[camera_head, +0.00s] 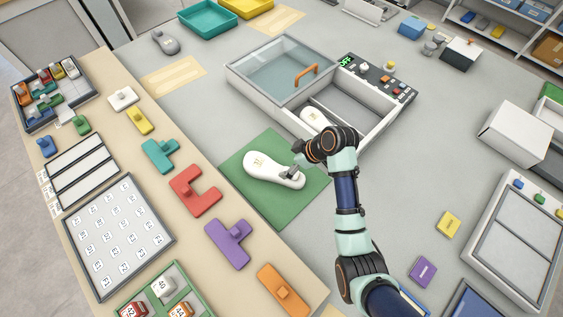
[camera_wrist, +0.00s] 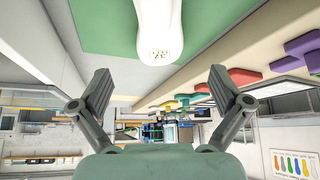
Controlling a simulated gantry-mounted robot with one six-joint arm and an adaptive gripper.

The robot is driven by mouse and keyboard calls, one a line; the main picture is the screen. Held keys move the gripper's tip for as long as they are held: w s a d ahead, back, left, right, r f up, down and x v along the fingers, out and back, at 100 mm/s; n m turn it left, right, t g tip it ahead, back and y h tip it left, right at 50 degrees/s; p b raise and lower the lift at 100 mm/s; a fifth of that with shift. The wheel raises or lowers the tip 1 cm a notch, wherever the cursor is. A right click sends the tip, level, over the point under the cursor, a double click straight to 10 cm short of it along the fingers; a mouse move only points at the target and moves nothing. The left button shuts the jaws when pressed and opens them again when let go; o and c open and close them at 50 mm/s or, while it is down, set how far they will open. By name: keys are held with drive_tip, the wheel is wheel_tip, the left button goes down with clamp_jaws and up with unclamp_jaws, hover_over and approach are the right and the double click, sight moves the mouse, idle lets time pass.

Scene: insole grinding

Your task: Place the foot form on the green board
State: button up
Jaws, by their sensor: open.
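The white foot form (camera_head: 272,170) lies on the green board (camera_head: 255,203), with its long side running left to right. Small gold markings show near its left end. It also shows at the top of the wrist view (camera_wrist: 160,35), with the number 37 on its near end. The green board also shows there (camera_wrist: 105,28). My gripper (camera_head: 300,173) is at the right end of the form in the head view. In the wrist view my gripper (camera_wrist: 160,85) is open, its fingers spread wide with nothing between them. The form is apart from both fingertips there.
A box with a glass lid (camera_head: 280,65) and orange handle stands behind the board; another white form (camera_head: 312,118) lies in its open part. Coloured blocks, including a red one (camera_head: 195,193), line the beige strip at left. Grey table at right is mostly clear.

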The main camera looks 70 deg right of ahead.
drive_tip(key=shift+s+r, duration=0.2)
drive_tip(key=shift+r, duration=0.1)
drive_tip(key=w+a+r+t, duration=0.1)
drive_tip(key=w+a+r, duration=0.2)
drive_tip(key=w+a, duration=0.3)
drive_tip(key=w+a+r+n+h, duration=0.1)
drive_tip(key=w+a+r, duration=0.25)
drive_tip(key=a, duration=0.45)
drive_tip(key=w+a+r+t, duration=0.1)
drive_tip(key=w+a+r, duration=0.2)
drive_tip(key=w+a, duration=0.35)
drive_tip(key=a+r+t, duration=0.1)
drive_tip(key=a+r, duration=0.2)
drive_tip(key=a, duration=0.3)
drive_tip(key=s+a+r+t+y, duration=0.1)
drive_tip(key=a+r, duration=0.3)
drive_tip(key=a, duration=0.3)
drive_tip(key=s+a+r+t, duration=0.1)
drive_tip(key=a+r+t, duration=0.1)
drive_tip(key=a+r, duration=0.2)
drive_tip(key=a, duration=0.3)
drive_tip(key=shift+a+y, duration=0.25)
drive_tip(key=shift+y, duration=0.05)
